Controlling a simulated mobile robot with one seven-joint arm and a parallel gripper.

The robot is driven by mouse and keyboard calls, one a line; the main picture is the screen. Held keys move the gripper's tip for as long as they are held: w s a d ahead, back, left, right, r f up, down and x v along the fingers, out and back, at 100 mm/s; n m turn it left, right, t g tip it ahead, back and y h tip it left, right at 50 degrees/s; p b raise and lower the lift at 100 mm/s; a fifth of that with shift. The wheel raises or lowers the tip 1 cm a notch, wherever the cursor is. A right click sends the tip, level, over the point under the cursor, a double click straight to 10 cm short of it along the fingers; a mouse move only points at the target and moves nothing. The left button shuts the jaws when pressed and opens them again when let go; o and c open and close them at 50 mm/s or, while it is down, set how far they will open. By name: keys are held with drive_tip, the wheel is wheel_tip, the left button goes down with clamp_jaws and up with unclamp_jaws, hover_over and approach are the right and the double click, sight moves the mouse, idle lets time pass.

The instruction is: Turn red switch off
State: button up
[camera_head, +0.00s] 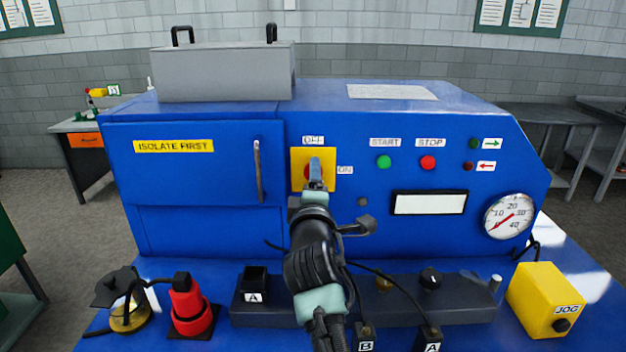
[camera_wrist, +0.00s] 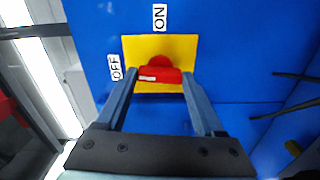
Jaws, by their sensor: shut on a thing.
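The red switch (camera_wrist: 160,75) sits on a square yellow plate (camera_wrist: 140,50) on the blue panel. My gripper (camera_wrist: 160,77) is shut on its red handle, with one finger on each side. The ON label (camera_wrist: 159,17) is at the plate's top edge and the OFF label (camera_wrist: 114,67) at its left edge in the wrist view. In the head view the yellow plate (camera_head: 329,155) shows OFF above and ON at right. There my gripper (camera_head: 315,176) covers most of the red switch (camera_head: 308,172). I cannot tell which label the handle points to.
Green START (camera_head: 384,162) and red STOP (camera_head: 428,162) buttons are right of the plate. A cabinet handle (camera_head: 258,172) is at left. Below stand a red plug-like part (camera_head: 188,310), a dark rail (camera_head: 455,312) and a yellow JOG box (camera_head: 545,300).

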drive_tip(key=shift+n, duration=0.6)
drive_tip(key=o, duration=1.4)
drive_tip(key=s+b, duration=0.2)
drive_tip(key=s, duration=1.1)
drive_tip(key=shift+b, duration=0.4)
